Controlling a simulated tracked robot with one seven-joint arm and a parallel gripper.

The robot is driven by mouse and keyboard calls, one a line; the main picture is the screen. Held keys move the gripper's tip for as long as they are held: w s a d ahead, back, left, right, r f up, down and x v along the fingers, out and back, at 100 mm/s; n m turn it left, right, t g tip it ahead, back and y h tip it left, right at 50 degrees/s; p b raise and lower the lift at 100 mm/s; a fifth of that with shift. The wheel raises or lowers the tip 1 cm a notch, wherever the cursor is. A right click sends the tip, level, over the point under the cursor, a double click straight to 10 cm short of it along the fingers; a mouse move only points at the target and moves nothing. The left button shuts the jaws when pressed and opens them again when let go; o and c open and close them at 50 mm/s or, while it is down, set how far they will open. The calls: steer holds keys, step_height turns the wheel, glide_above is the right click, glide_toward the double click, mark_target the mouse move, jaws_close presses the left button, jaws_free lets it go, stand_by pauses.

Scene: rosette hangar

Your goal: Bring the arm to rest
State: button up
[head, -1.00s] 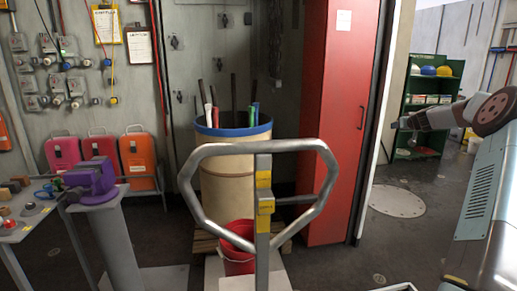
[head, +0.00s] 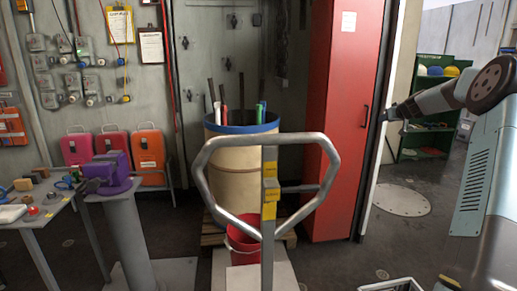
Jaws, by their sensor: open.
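My arm reaches in from the right edge in the head view, with a round dark joint near the edge. My gripper (head: 386,115) is at its left end, small and seen from the side, in front of the red cabinet's right edge and the white door frame. It appears empty, with its jaws open. Nothing is seen touching it, though its fingers are too small to make out well.
A pallet truck handle (head: 268,195) stands ahead, before a barrel (head: 235,165) of tools and a red bucket (head: 243,246). A red cabinet (head: 340,120) stands behind. A purple vise (head: 112,172) and cluttered table (head: 55,208) are left. Floor near the round cover (head: 402,200) looks clear.

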steer(key=s+a+r+n+g+y, duration=0.1)
steer(key=s+a+r, duration=0.25)
steer(key=a, duration=0.45)
steer(key=s+a+r+n+g, duration=0.15)
steer(key=s+a, duration=0.25)
steer(key=a, duration=0.5)
steer(key=s+a+r+g, duration=0.1)
steer(key=s+a+r, duration=0.1)
steer(key=s+a, duration=0.5)
steer(key=s+a+r+g, duration=0.1)
steer(key=s+a, duration=0.4)
steer(key=s, duration=0.4)
steer(key=s+a+m+h, duration=0.1)
steer(key=s+a, duration=0.1)
steer(key=s, duration=0.8)
steer(key=s+a+m, duration=0.1)
steer(key=s+a, duration=0.2)
steer(key=s, duration=0.6)
steer(key=s+f+g, duration=0.1)
steer(key=s+f, duration=0.3)
steer(key=s, duration=0.6)
steer(key=s+d+f+m+g, duration=0.1)
steer(key=s+f, duration=0.3)
steer(key=s, duration=0.5)
steer(key=shift+s+d+f+h, duration=0.15)
steer(key=shift+s+h, duration=0.15)
steer(key=shift+s, duration=0.1)
